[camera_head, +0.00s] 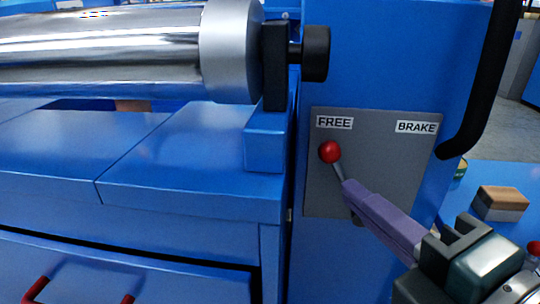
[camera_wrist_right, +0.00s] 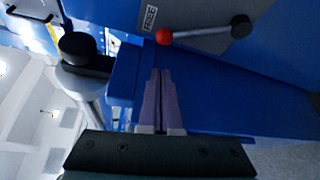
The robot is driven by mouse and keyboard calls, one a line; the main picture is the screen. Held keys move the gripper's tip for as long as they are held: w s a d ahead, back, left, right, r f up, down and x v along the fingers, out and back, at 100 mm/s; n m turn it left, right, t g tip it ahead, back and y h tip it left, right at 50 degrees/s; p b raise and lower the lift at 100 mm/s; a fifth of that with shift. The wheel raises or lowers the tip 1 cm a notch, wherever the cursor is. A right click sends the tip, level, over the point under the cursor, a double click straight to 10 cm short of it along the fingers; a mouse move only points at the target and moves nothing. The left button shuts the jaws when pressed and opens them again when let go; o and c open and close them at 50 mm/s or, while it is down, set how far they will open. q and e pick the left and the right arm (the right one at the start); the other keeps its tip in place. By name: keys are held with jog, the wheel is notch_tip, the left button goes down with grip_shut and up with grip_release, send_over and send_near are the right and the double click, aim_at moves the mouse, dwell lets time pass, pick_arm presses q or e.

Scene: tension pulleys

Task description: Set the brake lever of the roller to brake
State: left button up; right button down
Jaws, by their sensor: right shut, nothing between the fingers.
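The brake lever has a red ball knob (camera_head: 330,151) and a thin grey rod. It leans up and left, with its knob just below the FREE label (camera_head: 335,122) on a grey panel (camera_head: 385,158). The BRAKE label (camera_head: 416,127) is at the panel's upper right. In the right wrist view the red knob (camera_wrist_right: 164,37) and its dark pivot (camera_wrist_right: 240,27) show clearly. My right gripper (camera_head: 348,186), with purple fingers, is shut and empty. It overlaps the lower rod in the head view. Its fingertips (camera_wrist_right: 160,72) appear apart from the knob in the wrist view. My left gripper is not in view.
The shiny metal roller (camera_head: 110,48) with its black end knob (camera_head: 316,54) lies at upper left. A black curved handle (camera_head: 483,85) stands right of the panel. A brown and grey block (camera_head: 500,203) sits on a blue surface at the right.

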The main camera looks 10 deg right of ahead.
aim_at(327, 147)
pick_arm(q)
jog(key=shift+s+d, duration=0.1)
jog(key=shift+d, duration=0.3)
pick_arm(e)
jog(key=shift+d, duration=0.15)
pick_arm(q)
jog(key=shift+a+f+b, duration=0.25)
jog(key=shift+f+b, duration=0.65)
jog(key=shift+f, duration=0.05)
pick_arm(e)
jog(key=x, duration=1)
jog(key=shift+s+d+r, duration=0.1)
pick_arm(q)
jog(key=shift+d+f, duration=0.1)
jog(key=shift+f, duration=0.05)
pick_arm(e)
jog(key=shift+s+d+r+m, duration=0.1)
jog(key=shift+d+r+m, duration=0.1)
jog(key=shift+d+m, duration=0.1)
